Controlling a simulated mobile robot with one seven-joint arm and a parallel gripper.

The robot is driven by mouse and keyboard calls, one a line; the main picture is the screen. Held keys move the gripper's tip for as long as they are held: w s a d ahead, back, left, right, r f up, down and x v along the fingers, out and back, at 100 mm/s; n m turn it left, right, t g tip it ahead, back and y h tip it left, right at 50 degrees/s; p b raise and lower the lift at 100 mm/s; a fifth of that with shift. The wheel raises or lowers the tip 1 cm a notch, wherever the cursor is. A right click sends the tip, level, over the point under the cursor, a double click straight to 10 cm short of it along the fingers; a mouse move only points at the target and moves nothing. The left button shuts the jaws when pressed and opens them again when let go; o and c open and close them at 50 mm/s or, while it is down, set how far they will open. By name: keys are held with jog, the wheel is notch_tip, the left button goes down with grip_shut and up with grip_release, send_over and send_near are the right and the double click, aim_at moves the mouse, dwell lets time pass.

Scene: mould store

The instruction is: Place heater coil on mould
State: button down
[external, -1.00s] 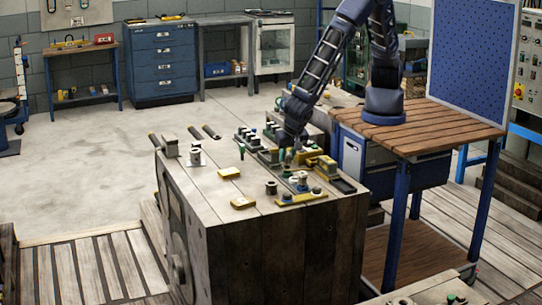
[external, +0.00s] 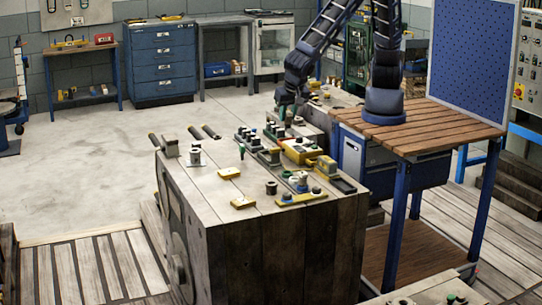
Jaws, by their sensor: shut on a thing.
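My gripper (external: 287,111) is at the end of the blue arm, above the back right part of the large grey block's top (external: 215,188). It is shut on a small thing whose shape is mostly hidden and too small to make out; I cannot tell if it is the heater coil. A spool-like piece (external: 271,187) stands on the block's top, and another (external: 196,156) stands at the left. A yellow-topped unit (external: 299,151) sits below and right of the gripper. I cannot tell which piece is the mould.
Yellow pieces (external: 243,202) and a yellow strip with several small parts (external: 301,197) lie near the block's front edge. Dark-ended rods (external: 211,132) lie at its back left. A wooden-topped bench (external: 440,125) stands at right. The floor at left is clear.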

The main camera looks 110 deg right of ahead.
jog(key=w+a+f+n+t+y, duration=0.15)
jog(key=a+n, duration=0.45)
jog(key=a, duration=1.2)
jog(key=w+a+f+n+t+y, duration=0.15)
jog(key=a+n, duration=0.35)
jog(key=a, duration=1.2)
jog(key=s+a+f+n+y, duration=0.15)
jog(key=s+a+n, duration=0.25)
jog(key=s+a, duration=0.55)
jog(key=s+a+f+n+t+y, duration=0.1)
jog(key=s+a+f+n, duration=0.3)
jog(key=a, duration=1)
jog(key=s+a+f+n+y, duration=0.1)
jog(key=s+a+n, duration=0.2)
jog(key=s+a, duration=0.7)
jog(key=s+x, duration=0.1)
jog(key=x, duration=0.5)
jog(key=s+f+x, duration=0.1)
jog(key=x, duration=0.5)
jog(key=s+d+x, duration=0.1)
jog(key=s+x, duration=0.1)
jog(key=x, duration=0.5)
jog(key=shift+f, duration=0.35)
jog(key=shift+f, duration=0.1)
jog(key=c, duration=1.2)
grip_release()
jog(key=shift+o, duration=0.2)
